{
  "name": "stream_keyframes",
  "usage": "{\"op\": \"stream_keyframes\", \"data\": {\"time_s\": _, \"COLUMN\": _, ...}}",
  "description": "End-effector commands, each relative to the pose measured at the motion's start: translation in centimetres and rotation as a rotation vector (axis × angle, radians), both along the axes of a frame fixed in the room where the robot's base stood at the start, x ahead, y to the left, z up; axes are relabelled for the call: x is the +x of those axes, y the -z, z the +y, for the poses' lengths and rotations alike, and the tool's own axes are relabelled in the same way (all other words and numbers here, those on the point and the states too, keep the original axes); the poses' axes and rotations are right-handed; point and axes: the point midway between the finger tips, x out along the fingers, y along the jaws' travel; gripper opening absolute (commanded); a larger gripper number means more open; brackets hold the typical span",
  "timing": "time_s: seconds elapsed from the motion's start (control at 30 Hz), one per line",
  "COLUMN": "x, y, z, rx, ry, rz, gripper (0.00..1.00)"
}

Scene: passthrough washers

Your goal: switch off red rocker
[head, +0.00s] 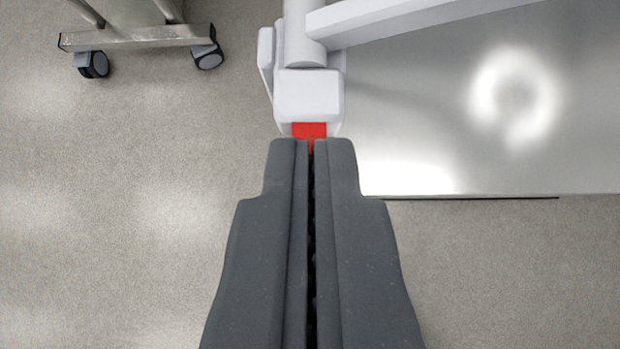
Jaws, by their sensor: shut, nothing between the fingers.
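The red rocker (309,130) shows as a small red patch on the near face of a white housing (308,95), just above the middle of the head view. My gripper (310,143) comes up from the bottom of the view. Its two dark grey fingers are shut together with nothing between them. The fingertips lie right at the lower edge of the red rocker and hide part of it. I cannot tell whether they touch it or which way the rocker is tipped.
A white arm or rail (400,20) runs from the housing to the upper right. A shiny metal panel (430,120) fills the right side. A metal cart base with casters (150,38) stands at the upper left. Speckled grey floor (110,220) is clear on the left.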

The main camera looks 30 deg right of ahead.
Motion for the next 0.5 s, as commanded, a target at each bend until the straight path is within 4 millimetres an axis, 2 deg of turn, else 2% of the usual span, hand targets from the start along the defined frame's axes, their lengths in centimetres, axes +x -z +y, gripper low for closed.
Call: {"op": "stream_keyframes", "data": {"time_s": 0.5, "x": -0.54, "y": -0.38, "z": 0.61, "rx": 0.073, "ry": -0.002, "rz": 0.110, "gripper": 0.00}}
